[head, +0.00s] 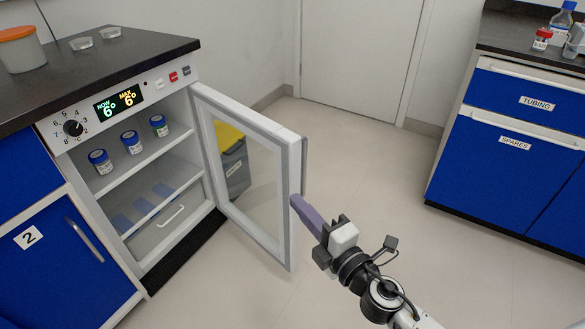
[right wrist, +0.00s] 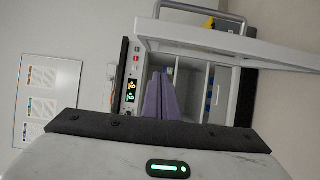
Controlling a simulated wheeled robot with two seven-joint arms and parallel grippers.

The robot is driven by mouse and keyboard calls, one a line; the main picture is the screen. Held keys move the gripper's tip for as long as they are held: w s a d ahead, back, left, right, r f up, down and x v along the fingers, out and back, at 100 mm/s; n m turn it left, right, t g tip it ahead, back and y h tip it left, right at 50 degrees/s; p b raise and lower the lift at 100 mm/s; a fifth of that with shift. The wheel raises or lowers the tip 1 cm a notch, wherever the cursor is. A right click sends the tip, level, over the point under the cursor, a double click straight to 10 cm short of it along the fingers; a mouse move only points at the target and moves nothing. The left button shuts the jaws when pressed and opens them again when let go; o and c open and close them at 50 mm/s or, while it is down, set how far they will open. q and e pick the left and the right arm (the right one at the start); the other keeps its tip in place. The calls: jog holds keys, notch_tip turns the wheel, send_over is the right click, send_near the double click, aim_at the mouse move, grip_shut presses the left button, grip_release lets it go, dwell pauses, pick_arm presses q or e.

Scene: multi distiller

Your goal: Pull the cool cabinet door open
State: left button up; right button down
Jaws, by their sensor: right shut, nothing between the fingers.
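The cool cabinet (head: 187,105) stands at the left under a dark worktop. Its white-framed glass door (head: 291,215) is swung wide open, hinged on the cabinet's right side. The door also shows in the right wrist view (right wrist: 235,45), with its dark handle (right wrist: 205,11) on the outer face. The handle (head: 303,165) shows only as a grey strip at the door's free edge in the head view. My right gripper (head: 298,204) is shut and empty, its purple fingers beside the free edge; I cannot tell whether they touch it. The fingers (right wrist: 162,98) point at the open cabinet. My left gripper is out of view.
Blue-lidded jars (head: 132,142) stand on the upper shelf. A yellow-lidded grey bin (head: 234,165) shows through the door glass. Blue drawers (head: 520,150) stand at the right. The floor (head: 360,150) between is clear.

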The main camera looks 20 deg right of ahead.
aim_at(293, 174)
jog(key=w, duration=0.3)
jog(key=w+d, duration=0.1)
jog(key=w, duration=0.6)
jog(key=shift+d, duration=0.15)
jog(key=shift+w+d, duration=0.2)
jog(key=shift+d, duration=0.15)
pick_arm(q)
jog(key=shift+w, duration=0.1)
